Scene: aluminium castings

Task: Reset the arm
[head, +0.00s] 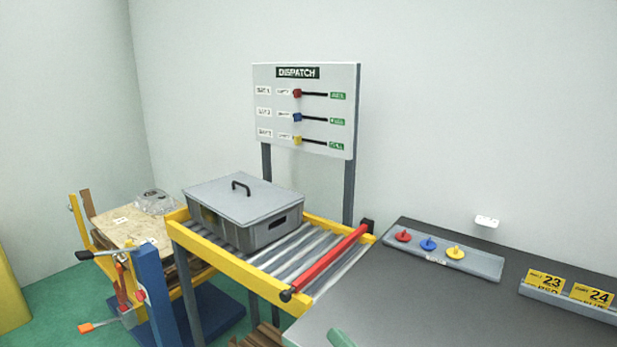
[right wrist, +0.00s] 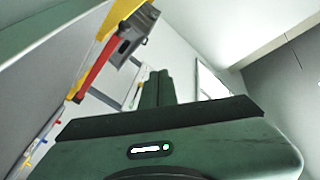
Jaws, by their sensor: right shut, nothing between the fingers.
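My right gripper (head: 340,338) shows only as a small green tip at the bottom edge of the head view, over the dark bench (head: 390,295). In the right wrist view its two dark green fingers (right wrist: 160,85) are together, with nothing seen between them. My left gripper is in neither view.
A lidded grey crate (head: 245,195) sits on a yellow-framed roller conveyor (head: 325,258) with a red bar (head: 330,260). A grey tray (head: 477,262) holds red, blue and yellow pegs. Yellow cards 23 and 24 (head: 568,288) stand at right. A dispatch board (head: 305,110) stands behind.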

